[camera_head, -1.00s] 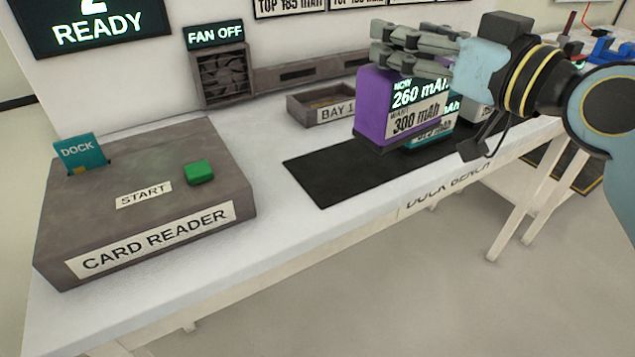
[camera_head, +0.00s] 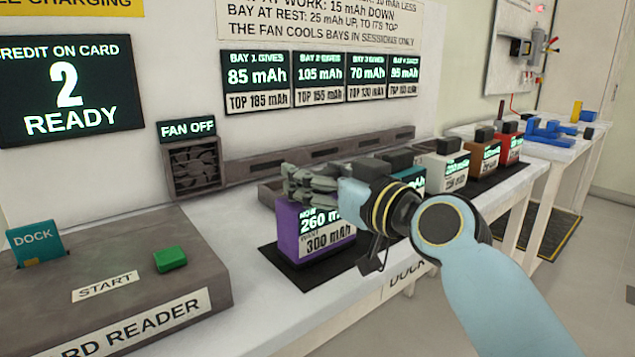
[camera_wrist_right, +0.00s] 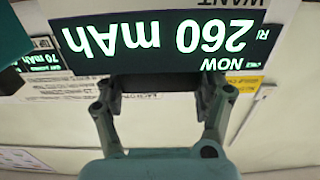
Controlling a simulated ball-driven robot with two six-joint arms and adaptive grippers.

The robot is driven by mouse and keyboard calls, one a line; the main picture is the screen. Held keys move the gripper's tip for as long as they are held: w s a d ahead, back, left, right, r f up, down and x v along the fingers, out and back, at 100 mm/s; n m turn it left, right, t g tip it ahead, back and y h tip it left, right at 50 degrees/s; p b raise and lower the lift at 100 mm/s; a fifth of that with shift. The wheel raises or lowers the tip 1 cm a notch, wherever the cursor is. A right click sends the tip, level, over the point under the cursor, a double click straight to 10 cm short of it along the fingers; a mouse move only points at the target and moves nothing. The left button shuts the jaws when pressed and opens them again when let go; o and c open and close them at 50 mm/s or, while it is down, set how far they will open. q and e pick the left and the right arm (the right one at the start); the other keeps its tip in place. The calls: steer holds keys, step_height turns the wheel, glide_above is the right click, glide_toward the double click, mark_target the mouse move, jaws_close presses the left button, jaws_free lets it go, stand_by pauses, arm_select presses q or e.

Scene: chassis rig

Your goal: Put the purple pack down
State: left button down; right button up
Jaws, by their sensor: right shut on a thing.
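The purple pack (camera_head: 288,233) is upright over the black mat (camera_head: 283,273) on the white bench, its label reading NOW 260 mAh and WANT 300 mAh. Its base is at or very close to the mat; I cannot tell if it touches. My right gripper (camera_head: 302,186) is shut on the top of the purple pack. In the right wrist view my right gripper (camera_wrist_right: 160,88) holds it, and the pack's lit label (camera_wrist_right: 165,40) shows upside down. My left gripper is in neither view.
The card reader (camera_head: 150,260), with a green button (camera_head: 170,259) and a teal card (camera_head: 37,242), stands to the left.

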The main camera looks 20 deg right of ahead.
steer(key=shift+r, duration=0.1)
steer(key=o, duration=1.8)
steer(key=shift+f, duration=0.2)
steer(key=shift+c, duration=0.2)
steer(key=shift+s+r, duration=0.1)
steer(key=shift+r, duration=0.1)
steer(key=v, duration=1.2)
